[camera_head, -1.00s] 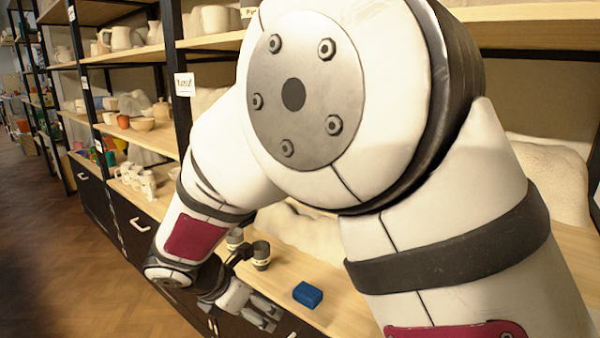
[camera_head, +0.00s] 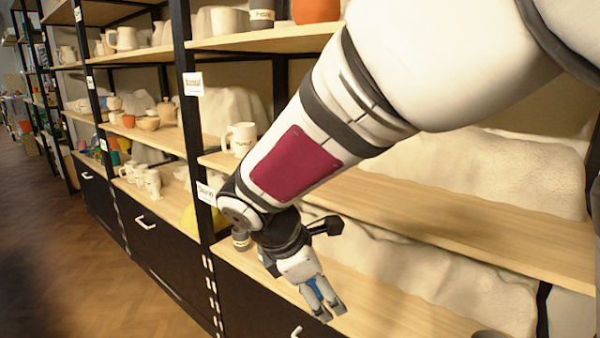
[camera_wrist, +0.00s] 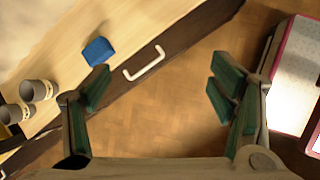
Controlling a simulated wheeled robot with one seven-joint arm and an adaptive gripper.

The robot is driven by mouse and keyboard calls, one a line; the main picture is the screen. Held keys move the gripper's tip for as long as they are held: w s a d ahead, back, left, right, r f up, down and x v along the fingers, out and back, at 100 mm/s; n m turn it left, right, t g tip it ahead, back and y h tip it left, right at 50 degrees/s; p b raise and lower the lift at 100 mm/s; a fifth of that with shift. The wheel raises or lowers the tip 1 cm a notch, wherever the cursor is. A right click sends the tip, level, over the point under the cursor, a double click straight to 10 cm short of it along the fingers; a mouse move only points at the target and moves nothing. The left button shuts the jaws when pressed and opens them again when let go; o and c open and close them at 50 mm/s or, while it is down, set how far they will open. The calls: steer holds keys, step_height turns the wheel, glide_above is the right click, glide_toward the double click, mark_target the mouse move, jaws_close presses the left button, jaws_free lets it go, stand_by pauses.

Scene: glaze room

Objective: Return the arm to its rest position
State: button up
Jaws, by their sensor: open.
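My gripper (camera_head: 325,308) hangs at the end of my arm in front of the lower shelf in the head view, fingers pointing down. In the wrist view my gripper (camera_wrist: 158,100) is open, its green-padded fingers wide apart with only floor and the drawer front showing between them. A blue block (camera_wrist: 98,51) lies on the wooden shelf top, beyond the left finger and apart from it. In the head view a bit of blue (camera_head: 318,288) shows behind the fingers.
Two grey cups (camera_wrist: 38,90) stand on the shelf top. A drawer handle (camera_wrist: 144,64) juts from the dark front. Upper shelves (camera_head: 440,220) run close behind my arm, with a white mug (camera_head: 239,138) on one. The wooden floor (camera_head: 60,260) at left is clear.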

steer(key=s+d+r+m+g+y, duration=0.1)
steer(key=s+d+r+m, duration=0.2)
steer(key=s+d+m, duration=0.3)
steer(key=s+d+r+m+g, duration=0.1)
steer(key=s+d+r+m, duration=0.35)
steer(key=s+d, duration=0.35)
steer(key=s+d+f+m+g+y, duration=0.15)
steer(key=s+m+y, duration=0.25)
steer(key=s+m, duration=0.95)
step_height(320, 180, up, 29)
steer(key=s+n+t+p, duration=0.2)
steer(key=n+t+p, duration=0.1)
steer(key=p, duration=2.4)
steer(key=shift+d+t+p, duration=0.25)
steer(key=shift+t+p, duration=0.1)
steer(key=shift+t, duration=0.3)
